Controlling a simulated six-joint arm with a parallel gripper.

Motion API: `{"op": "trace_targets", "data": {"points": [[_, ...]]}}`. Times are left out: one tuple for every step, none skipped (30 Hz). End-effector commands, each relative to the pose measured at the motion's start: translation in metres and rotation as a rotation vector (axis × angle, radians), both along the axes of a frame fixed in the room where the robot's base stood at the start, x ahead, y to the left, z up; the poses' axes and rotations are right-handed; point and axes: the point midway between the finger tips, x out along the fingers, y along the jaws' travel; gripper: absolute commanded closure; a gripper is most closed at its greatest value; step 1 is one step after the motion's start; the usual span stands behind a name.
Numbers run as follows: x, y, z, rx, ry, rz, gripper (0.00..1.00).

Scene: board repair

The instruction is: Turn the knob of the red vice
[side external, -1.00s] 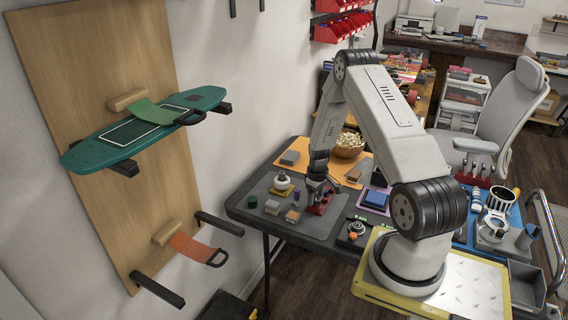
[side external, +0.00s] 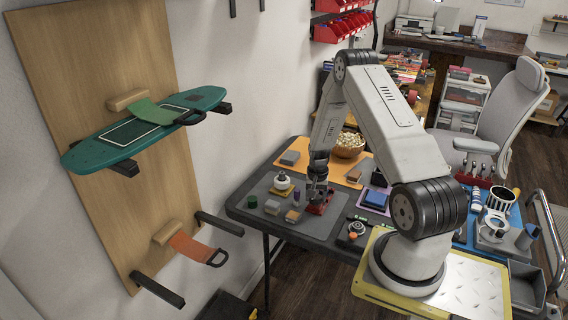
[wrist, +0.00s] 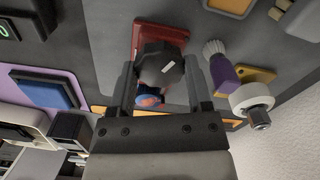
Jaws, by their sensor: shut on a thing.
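The red vice (side external: 320,207) stands on the grey mat of the table, under my gripper (side external: 318,184). In the wrist view the red vice (wrist: 146,36) shows behind its dark knob (wrist: 160,66), which has a small white mark on top. My gripper (wrist: 160,72) points down with one finger on each side of the knob and is shut on it. The fingers hide parts of the vice. In the side view the knob is too small and covered to make out.
A purple-handled brush (wrist: 223,72) and a white wheel (wrist: 251,96) lie close to the right finger in the wrist view. Small blocks (side external: 292,216) stand left of the vice. A bowl (side external: 349,146) is behind, and a blue box (side external: 375,199) is to the right.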

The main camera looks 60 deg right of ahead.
Motion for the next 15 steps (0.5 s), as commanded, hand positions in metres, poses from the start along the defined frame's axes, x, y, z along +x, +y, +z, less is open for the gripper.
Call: {"op": "trace_targets", "data": {"points": [[0.0005,-0.0005,0.0005,-0.001,-0.001,-0.044,0.95],[0.0005,-0.0005,0.0005,-0.001,-0.001,-0.072,0.95],[0.0005,-0.0005,0.0005,-0.001,-0.001,-0.110,0.95],[0.0005,-0.0005,0.0005,-0.001,-0.001,-0.139,0.95],[0.0005,-0.0005,0.0005,-0.001,-0.001,-0.167,0.95],[0.0005,-0.0005,0.0005,-0.001,-0.001,-0.205,0.95],[0.0005,-0.0005,0.0005,-0.001,-0.001,-0.234,0.95],[0.0005,-0.0005,0.0005,-0.001,-0.001,-0.262,0.95],[0.0005,-0.0005,0.0005,-0.002,-0.002,-0.300,0.95],[0.0005,-0.0005,0.0005,-0.002,-0.001,-0.328,0.95],[0.0004,-0.0005,0.0005,-0.002,-0.001,-0.357,0.95],[0.0004,-0.0005,0.0005,-0.002,-0.001,-0.395,0.95],[0.0004,-0.0005,0.0005,-0.002,-0.001,-0.423,0.95],[0.0004,-0.0005,0.0005,-0.002,-0.001,-0.452,0.95],[0.0004,-0.0005,0.0005,-0.002,-0.001,-0.490,0.95]]}}
